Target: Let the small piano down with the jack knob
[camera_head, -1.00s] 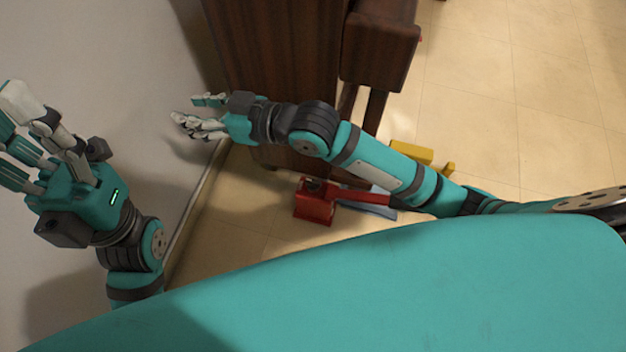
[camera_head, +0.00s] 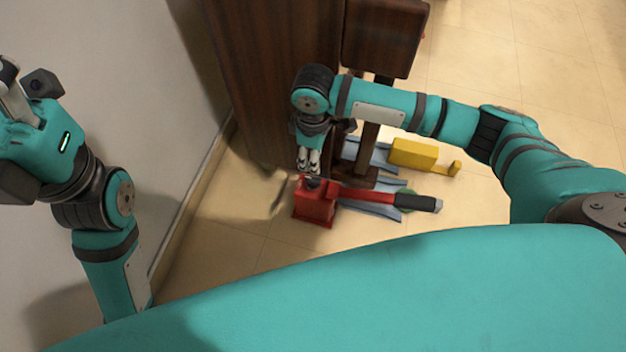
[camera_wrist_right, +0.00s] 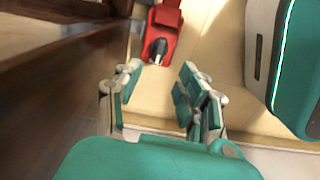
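The small piano (camera_head: 275,90) is dark brown wood and stands beside the wall. A red jack (camera_head: 314,208) with a black-and-red handle (camera_head: 385,196) is on the floor at its foot. The jack's dark knob (camera_head: 314,183) is on top of the red body; it also shows in the right wrist view (camera_wrist_right: 158,50). My right gripper (camera_head: 308,168) points down close above the knob, and its fingers look apart and empty in the right wrist view (camera_wrist_right: 160,85). My left gripper (camera_head: 14,100) is at the left edge by the wall, its fingers partly cut off.
A yellow object (camera_head: 414,154) is on the floor right of the jack, with blue-grey flat pieces (camera_head: 384,207) near it. The wall (camera_head: 120,60) runs along the left. The tiled floor (camera_head: 530,70) is clear at the upper right.

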